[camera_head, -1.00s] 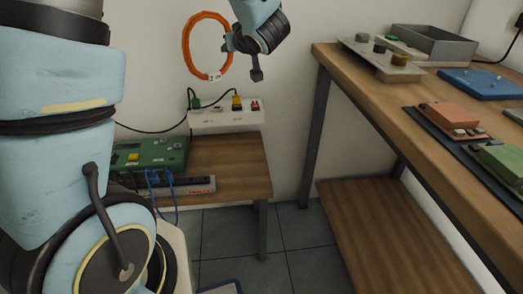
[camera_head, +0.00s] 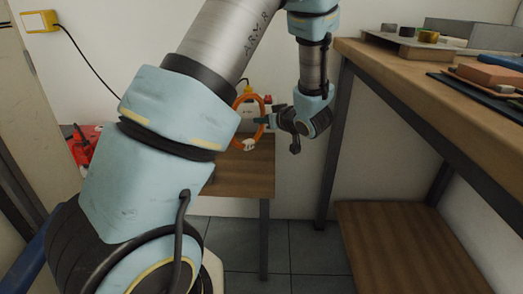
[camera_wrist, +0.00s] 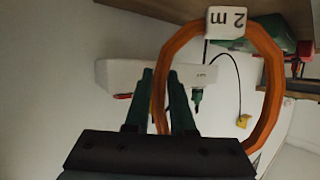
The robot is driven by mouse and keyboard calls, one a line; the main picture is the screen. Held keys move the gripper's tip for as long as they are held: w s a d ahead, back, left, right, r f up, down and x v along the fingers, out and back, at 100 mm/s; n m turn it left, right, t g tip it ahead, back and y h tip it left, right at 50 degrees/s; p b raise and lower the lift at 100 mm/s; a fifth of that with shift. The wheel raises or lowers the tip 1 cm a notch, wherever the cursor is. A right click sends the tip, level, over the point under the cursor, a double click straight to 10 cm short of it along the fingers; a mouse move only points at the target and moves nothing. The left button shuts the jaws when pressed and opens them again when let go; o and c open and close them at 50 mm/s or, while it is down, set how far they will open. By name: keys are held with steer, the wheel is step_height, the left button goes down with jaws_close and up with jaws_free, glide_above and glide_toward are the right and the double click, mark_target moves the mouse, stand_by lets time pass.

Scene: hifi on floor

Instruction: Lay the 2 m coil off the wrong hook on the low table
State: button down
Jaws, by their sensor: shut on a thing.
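The orange coil (camera_head: 238,101) hangs upright from my gripper (camera_head: 262,121) in the head view, in front of the wall and over the low table (camera_head: 245,175). In the wrist view the coil (camera_wrist: 272,95) shows as a ring with a white tag (camera_wrist: 226,22) reading "2 m", at the side away from my gripper. My gripper (camera_wrist: 160,90) is shut on the coil's rim. In the head view the tag hangs at the coil's bottom, near the table's top in the picture. I cannot tell the exact gap. My arm hides the table's left part.
A white power strip (camera_wrist: 130,75) shows behind the coil in the wrist view. A red thing (camera_head: 82,145) is at the left.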

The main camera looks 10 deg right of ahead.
steer(key=shift+f+b, duration=0.75)
steer(key=shift+f, duration=2.15)
steer(key=shift+f, duration=0.1)
steer(key=c, duration=0.8)
jaws_free()
steer(key=shift+o, duration=0.2)
